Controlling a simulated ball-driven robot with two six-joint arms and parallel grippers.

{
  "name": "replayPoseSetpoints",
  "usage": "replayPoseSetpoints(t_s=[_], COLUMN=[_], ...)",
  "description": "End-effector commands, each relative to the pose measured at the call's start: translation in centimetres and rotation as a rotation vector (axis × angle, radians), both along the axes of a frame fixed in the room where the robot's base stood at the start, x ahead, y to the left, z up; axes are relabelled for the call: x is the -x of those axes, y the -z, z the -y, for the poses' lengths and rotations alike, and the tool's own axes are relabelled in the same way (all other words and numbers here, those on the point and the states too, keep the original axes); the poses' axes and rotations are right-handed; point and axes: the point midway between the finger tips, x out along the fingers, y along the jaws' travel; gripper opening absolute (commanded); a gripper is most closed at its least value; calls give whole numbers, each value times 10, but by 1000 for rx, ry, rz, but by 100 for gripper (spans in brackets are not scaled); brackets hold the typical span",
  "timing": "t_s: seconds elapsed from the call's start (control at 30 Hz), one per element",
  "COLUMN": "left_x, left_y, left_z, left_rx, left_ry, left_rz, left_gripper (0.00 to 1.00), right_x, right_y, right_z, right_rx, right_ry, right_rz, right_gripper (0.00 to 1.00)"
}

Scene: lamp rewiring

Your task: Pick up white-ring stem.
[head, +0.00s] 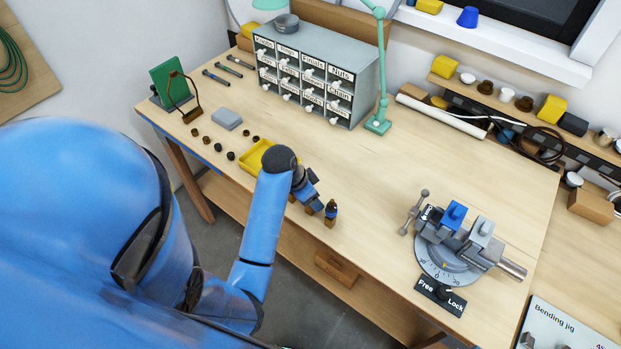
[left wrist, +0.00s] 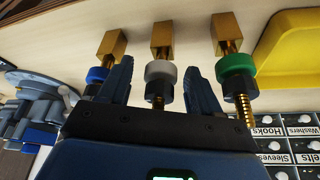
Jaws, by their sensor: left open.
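The white-ring stem (left wrist: 161,70) has a square brass block at one end, a pale ring and a dark collar. In the left wrist view it lies between the two fingers of my left gripper (left wrist: 159,62), with a visible gap on each side. The fingers are open. A blue-ring stem (left wrist: 97,75) is just outside the left finger, and a green-ring stem (left wrist: 237,65) is outside the right finger. In the head view my left gripper (head: 314,202) is low at the bench's front edge and largely hides the stems; the blue-ring stem (head: 331,210) shows beside it. My right gripper is out of view.
A yellow tray (head: 250,158) sits left of the gripper; it also shows in the left wrist view (left wrist: 292,45). A labelled drawer cabinet (head: 318,50) stands behind. A vise on a round dial (head: 447,262) stands to the right. The bench (head: 400,165) between them is clear.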

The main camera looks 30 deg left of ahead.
Motion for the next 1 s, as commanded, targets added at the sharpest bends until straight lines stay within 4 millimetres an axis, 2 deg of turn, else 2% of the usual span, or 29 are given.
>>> replayPoseSetpoints(t_s=[0.27,0.67,1.0], left_x=[-1,-1,-1], left_y=[2,2,0], left_z=[0,0,0], left_rx=[0,0,-1], left_ry=[0,0,0], left_rz=[1,1,4], left_gripper=[62,1,0], right_x=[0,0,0], right_y=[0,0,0], right_z=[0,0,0], right_rx=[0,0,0], right_ry=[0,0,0], right_rz=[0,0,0], right_gripper=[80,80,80])
